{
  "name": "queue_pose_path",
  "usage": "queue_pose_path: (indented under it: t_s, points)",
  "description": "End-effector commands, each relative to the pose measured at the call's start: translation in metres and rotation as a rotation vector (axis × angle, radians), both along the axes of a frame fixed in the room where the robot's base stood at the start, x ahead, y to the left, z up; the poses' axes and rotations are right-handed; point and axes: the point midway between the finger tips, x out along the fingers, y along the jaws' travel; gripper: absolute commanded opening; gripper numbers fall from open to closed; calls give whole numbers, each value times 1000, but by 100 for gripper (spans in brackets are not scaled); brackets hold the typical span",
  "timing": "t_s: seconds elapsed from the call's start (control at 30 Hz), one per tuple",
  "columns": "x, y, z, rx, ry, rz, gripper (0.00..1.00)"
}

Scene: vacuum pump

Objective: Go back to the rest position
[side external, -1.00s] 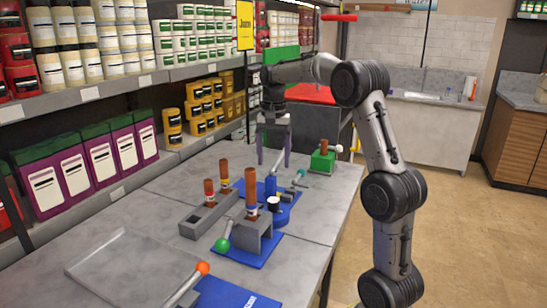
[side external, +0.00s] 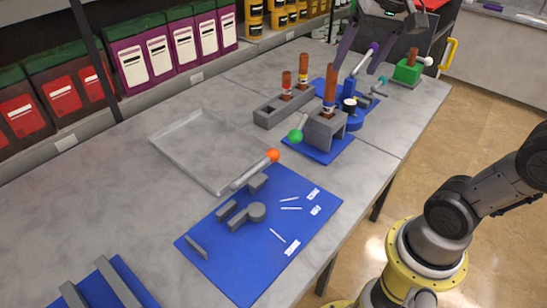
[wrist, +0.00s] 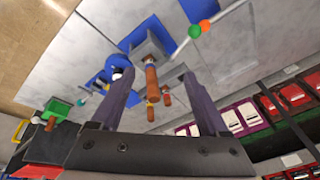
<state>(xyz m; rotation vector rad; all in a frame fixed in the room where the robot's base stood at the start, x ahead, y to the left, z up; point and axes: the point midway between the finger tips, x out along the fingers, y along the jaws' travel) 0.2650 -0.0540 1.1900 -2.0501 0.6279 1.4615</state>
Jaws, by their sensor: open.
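My gripper (side external: 358,62) is open and empty at the top of the side view, near the blue pump (side external: 353,118). Its two dark fingers also show in the wrist view (wrist: 155,75), spread apart with nothing between the tips. A grey block (side external: 325,128) holding a brown-topped tube (side external: 330,85) stands on a blue board, with a green-ball lever (side external: 296,136) beside it. A grey rack (side external: 268,117) behind it holds two shorter brown-topped tubes.
An empty grey tray (side external: 185,150) lies on the bench. A blue mat (side external: 225,265) in front carries grey fixtures, and an orange-ball lever (side external: 273,156) is at its back edge. Shelves with purple boxes (side external: 127,65) run along the back.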

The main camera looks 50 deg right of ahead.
Motion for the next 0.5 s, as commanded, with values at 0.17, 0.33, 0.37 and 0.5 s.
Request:
queue_pose_path:
  t_s: [0.17, 0.33, 0.37, 0.5]
  points:
    - [-60, 40, -28, -71, -93, 286, 78]
    - [-96, 54, -70, -143, -144, 506, 78]
    - [-100, 54, -76, -154, -147, 535, 78]
    - [-106, 54, -102, -200, -135, 645, 78]
